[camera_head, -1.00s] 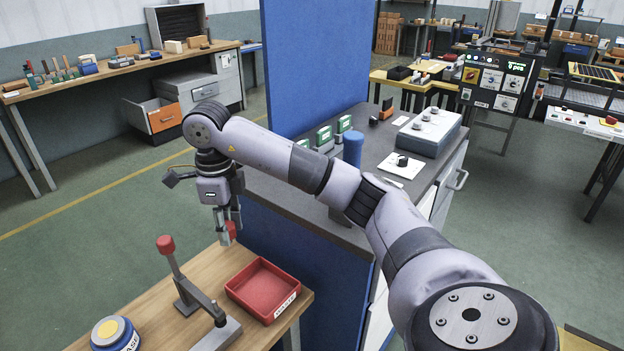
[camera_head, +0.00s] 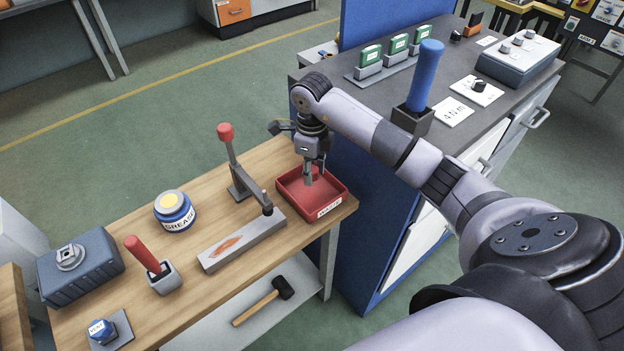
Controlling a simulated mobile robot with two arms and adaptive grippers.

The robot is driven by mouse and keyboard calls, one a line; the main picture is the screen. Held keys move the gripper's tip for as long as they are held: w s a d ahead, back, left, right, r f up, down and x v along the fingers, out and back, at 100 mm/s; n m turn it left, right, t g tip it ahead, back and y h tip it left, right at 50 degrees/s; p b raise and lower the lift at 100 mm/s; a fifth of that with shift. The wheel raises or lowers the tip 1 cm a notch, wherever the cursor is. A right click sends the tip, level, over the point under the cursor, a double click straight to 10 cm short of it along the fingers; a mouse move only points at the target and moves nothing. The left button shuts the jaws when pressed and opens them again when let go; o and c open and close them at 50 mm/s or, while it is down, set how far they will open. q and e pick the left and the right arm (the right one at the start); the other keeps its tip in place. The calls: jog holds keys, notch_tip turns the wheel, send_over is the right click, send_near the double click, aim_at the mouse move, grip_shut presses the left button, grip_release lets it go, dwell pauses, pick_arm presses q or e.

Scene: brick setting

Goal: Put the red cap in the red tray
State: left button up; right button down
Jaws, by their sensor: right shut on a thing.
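The red tray (camera_head: 337,190) sits at the right end of the wooden workbench (camera_head: 283,155), with a white label on its front wall. My right gripper (camera_head: 314,178) points down over the tray, its fingertips inside the tray's outline. It is shut on the red cap, which I cannot pick out clearly against the red tray. I cannot tell whether the cap touches the tray floor. My left gripper is out of view.
A toggle clamp with a red knob (camera_head: 226,133) stands just left of the tray. A grease tin (camera_head: 174,210), a red-handled tool in a grey holder (camera_head: 143,254) and a grey box (camera_head: 80,268) are further left. A blue panel and grey-topped cabinet stand to the right.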

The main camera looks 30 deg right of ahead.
notch_tip(320, 180, down, 5)
jog(key=shift+r+p, duration=0.2)
jog(key=shift+p, duration=0.1)
jog(key=shift+f, duration=0.2)
jog(key=c, duration=1.2)
grip_release()
jog(key=shift+r, duration=0.2)
notch_tip(320, 180, up, 12)
jog(key=shift+b, duration=1.25)
